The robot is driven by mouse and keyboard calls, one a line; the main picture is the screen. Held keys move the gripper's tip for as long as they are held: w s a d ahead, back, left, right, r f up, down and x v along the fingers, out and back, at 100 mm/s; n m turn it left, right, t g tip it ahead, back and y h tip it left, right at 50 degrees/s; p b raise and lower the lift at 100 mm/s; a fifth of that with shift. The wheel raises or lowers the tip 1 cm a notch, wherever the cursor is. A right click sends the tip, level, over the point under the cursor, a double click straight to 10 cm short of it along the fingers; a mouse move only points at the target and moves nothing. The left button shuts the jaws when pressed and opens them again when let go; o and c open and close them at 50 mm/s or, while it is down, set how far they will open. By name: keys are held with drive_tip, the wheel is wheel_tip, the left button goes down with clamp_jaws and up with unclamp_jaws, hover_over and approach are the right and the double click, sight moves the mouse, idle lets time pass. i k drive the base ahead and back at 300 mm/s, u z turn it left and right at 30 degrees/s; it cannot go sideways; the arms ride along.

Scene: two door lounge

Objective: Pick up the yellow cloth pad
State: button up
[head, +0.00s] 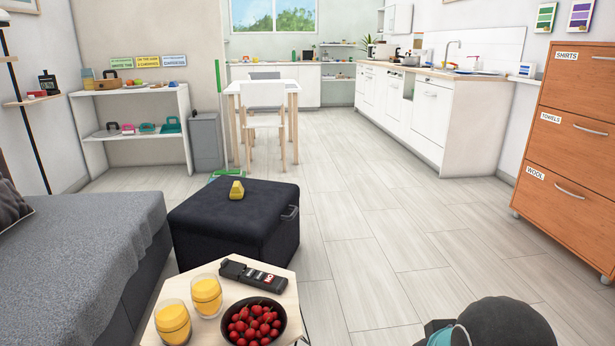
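A small yellow object (236,190), which looks like the cloth pad, sits on top of the black ottoman (225,212), near the middle of its top. It looks like a lumpy wedge, and it is too small in view to make out its surface. Nothing covers it. My gripper is not in view. A dark rounded part with a teal piece at the bottom right edge looks like part of my own arm, well to the right of the ottoman.
A low table (205,325) in front of the ottoman holds two orange drinks, a bowl of red fruit (254,322) and a black remote-like object (253,276). A grey sofa (70,250) is at left. A wooden drawer cabinet (570,150) is at right. The middle floor is clear.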

sight(237, 191)
drive_tip(key=z, duration=0.4)
drive_tip(key=i, duration=2)
drive_tip(key=u, duration=0.35)
drive_tip(key=i, duration=1.3)
drive_tip(key=u, duration=1.75)
drive_tip(key=i, duration=0.7)
drive_tip(key=u, duration=0.45)
